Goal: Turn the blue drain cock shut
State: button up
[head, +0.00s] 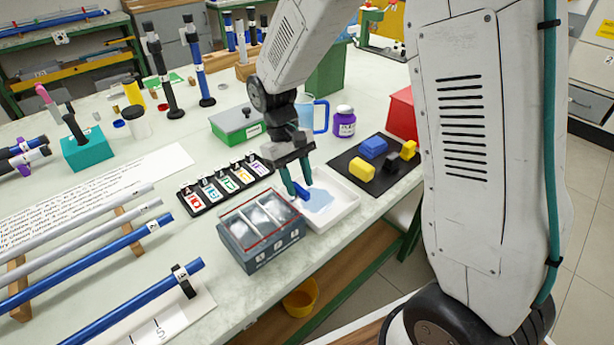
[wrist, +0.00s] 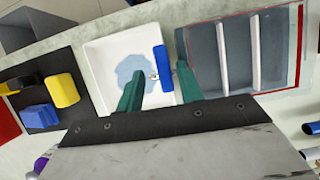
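The blue drain cock (head: 302,191) is at the side of the grey three-compartment tank (head: 262,250), over a shallow white tray (head: 345,205). In the wrist view the blue handle (wrist: 161,73) lies lengthwise between my two green fingers, with a small metal stem beside it. My gripper (head: 299,187) points down over the tray. In the wrist view its fingers (wrist: 159,58) are apart, one on each side of the handle, the right one looking nearer. I cannot tell whether either finger touches it. A pale blue puddle (wrist: 133,72) is in the tray.
A black mat (head: 345,160) with blue, yellow and black blocks lies right of the tray. A rack of coloured labelled cards (head: 225,183) is left of the tank. A purple-capped jar (head: 344,122) and a blue-handled jug (head: 321,113) stand behind.

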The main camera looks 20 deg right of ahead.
aim_at(297, 186)
jog(key=shift+s+a, duration=0.1)
jog(key=shift+a, duration=0.05)
jog(key=v, duration=0.7)
jog(key=shift+r, duration=0.3)
jog(key=shift+a, duration=0.1)
jog(key=s, duration=0.2)
jog(key=shift+s+d+f, duration=0.1)
jog(key=shift+s+d, duration=0.25)
jog(key=s+d+r+m+t, duration=0.1)
jog(key=s+d+r+t, duration=0.1)
jog(key=s, duration=0.5)
jog(key=s+d+r+m+t, duration=0.1)
jog(key=s+d+r, duration=0.1)
jog(key=s+r, duration=0.3)
jog(key=s+d+r+m+t+y, duration=0.1)
jog(key=s+d+r+t, duration=0.1)
jog(key=s, duration=0.8)
jog(key=shift+d+r+t, duration=0.3)
jog(key=shift+d+r, duration=0.25)
jog(key=shift+r, duration=0.3)
